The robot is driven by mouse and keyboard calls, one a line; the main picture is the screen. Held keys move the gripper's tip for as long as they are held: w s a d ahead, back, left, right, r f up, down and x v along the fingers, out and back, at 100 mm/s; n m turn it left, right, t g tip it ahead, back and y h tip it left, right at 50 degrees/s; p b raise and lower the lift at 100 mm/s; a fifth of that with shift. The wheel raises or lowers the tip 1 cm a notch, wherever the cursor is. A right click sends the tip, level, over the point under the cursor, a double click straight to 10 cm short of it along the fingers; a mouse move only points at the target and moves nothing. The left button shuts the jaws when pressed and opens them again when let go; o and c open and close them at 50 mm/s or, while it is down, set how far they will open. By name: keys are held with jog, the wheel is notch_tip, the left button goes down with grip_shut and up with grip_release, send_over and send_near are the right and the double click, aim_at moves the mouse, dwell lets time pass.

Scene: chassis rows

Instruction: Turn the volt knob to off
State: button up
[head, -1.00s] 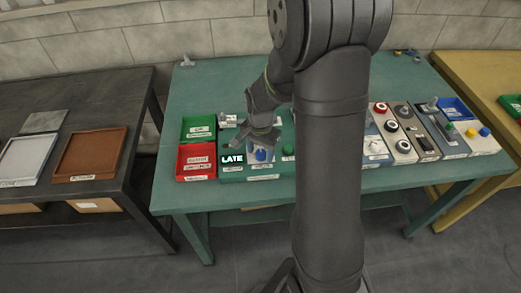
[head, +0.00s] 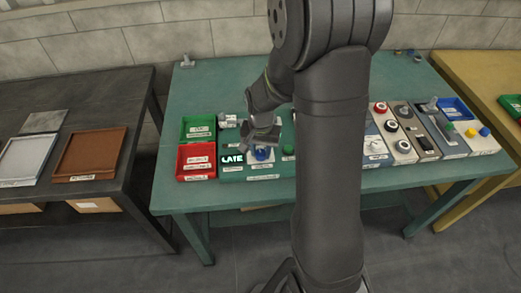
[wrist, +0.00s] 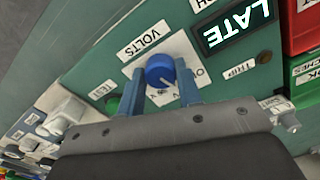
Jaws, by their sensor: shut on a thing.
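The volt knob (wrist: 160,69) is a round blue knob on a white plate, beside a label reading VOLTS (wrist: 144,40) in the wrist view. In the head view the blue knob (head: 262,154) sits on the green panel (head: 233,175), partly covered by my gripper (head: 262,143). My gripper (wrist: 161,80) has its two blue-grey fingers on either side of the knob, shut on it. The markings on the plate are partly hidden by the fingers and knob, and I cannot read the knob's setting.
A lit LATE display (head: 232,159) is left of the knob, and a green button (head: 288,150) is to its right. Red (head: 196,161) and green (head: 198,129) trays stand at the left. More control panels with knobs and switches (head: 405,140) stand right of my arm.

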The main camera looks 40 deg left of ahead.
aim_at(261, 153)
jog(key=n, duration=0.6)
jog(key=shift+w, duration=0.1)
jog(key=shift+n, duration=0.4)
jog(key=o, duration=1)
jog(key=shift+r, duration=0.1)
notch_tip(261, 153, up, 17)
jog(key=shift+r, duration=0.15)
dwell(0.4)
